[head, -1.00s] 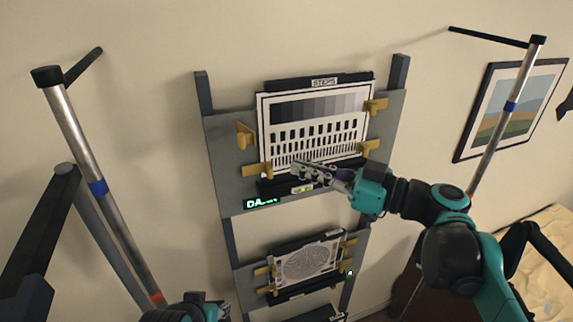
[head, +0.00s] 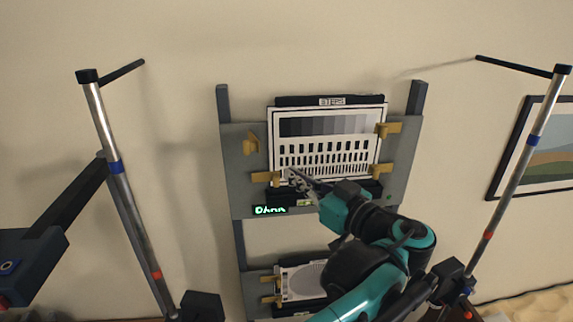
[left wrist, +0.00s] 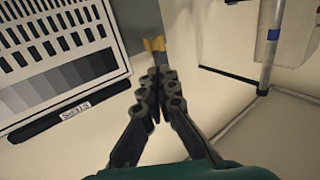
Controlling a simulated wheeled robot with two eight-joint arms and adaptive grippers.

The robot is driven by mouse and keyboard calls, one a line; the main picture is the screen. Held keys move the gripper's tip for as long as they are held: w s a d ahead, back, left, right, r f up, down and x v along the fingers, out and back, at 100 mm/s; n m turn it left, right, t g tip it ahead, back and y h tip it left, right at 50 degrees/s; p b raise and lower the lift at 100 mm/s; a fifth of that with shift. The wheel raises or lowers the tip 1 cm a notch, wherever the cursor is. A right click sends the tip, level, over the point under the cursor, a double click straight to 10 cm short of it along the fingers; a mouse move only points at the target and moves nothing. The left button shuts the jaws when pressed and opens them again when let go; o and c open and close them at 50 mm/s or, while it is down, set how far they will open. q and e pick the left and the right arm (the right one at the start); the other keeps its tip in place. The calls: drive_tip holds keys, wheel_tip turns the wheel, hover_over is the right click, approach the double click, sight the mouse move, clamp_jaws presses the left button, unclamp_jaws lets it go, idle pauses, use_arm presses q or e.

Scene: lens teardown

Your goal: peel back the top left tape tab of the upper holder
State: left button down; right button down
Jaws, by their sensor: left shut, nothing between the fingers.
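The upper holder (head: 236,190) carries a grey-step chart (head: 330,147) under gold tabs. Its top left tab (head: 251,143) stands clear of the chart's left edge and looks folded back, unlike the top right tab (head: 388,130), which overlaps the chart edge. The lower left tab (head: 263,178) also reaches the chart edge. My left gripper (head: 293,179) is shut and empty in front of the chart's lower left area. In the left wrist view its fingertips (left wrist: 156,77) are together, just below a gold tab (left wrist: 155,44) in the picture; contact cannot be told. My right gripper is out of view.
A lower holder with a round-patterned plate (head: 305,281) is below, partly hidden by my arm. Light stands rise at left (head: 118,170) and right (head: 515,170). A framed picture (head: 545,150) hangs at right. The wall left of the holder is clear.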

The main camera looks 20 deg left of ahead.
sight(246, 150)
use_arm(q)
drive_tip(key=p+x, duration=0.3)
drive_tip(key=x, duration=1.1)
drive_tip(key=shift+a, duration=0.1)
drive_tip(key=shift+s+a, duration=0.1)
drive_tip(key=shift+a, duration=0.5)
drive_tip(key=shift+d+f, duration=0.1)
